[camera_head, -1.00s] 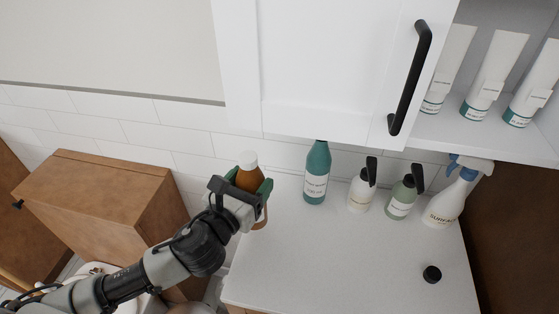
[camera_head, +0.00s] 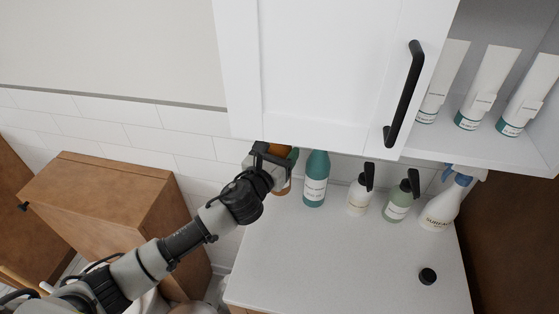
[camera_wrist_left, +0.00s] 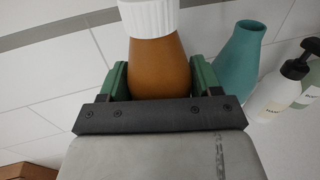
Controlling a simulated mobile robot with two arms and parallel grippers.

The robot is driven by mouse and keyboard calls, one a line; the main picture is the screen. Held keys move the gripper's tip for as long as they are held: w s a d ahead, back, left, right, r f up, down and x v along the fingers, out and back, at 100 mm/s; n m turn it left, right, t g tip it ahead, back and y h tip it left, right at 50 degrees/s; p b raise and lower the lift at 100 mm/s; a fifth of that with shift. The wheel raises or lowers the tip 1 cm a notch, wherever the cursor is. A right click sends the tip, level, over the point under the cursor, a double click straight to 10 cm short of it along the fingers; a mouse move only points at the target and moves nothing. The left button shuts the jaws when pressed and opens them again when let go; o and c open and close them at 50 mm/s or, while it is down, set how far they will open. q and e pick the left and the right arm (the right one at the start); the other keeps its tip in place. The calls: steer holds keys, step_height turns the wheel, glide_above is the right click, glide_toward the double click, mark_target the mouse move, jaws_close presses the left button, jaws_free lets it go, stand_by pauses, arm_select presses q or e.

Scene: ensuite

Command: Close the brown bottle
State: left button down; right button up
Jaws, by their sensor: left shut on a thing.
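My left gripper (camera_head: 277,162) is shut around the brown bottle (camera_head: 284,188) at the back left of the counter, to the left of the teal bottle. In the left wrist view the brown bottle (camera_wrist_left: 160,68) stands between the green finger pads, with a ribbed white cap (camera_wrist_left: 148,17) on its neck. In the head view the gripper and the cabinet's lower edge hide the cap. My right gripper is not in view.
A teal bottle (camera_head: 315,180), two pump bottles (camera_head: 358,195) (camera_head: 401,198) and a spray bottle (camera_head: 441,209) stand along the back of the counter (camera_head: 330,260). The white cabinet door (camera_head: 320,70) overhangs them. The counter's front middle is clear.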

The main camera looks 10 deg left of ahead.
arm_select(q)
steer(key=shift+f, duration=1.6)
steer(key=shift+c, duration=1)
jaws_free()
steer(key=shift+f, duration=0.1)
steer(key=shift+s, duration=0.15)
steer(key=b+v, duration=0.2)
steer(key=v, duration=0.9)
steer(key=shift+s, duration=0.4)
steer(key=shift+a, duration=0.15)
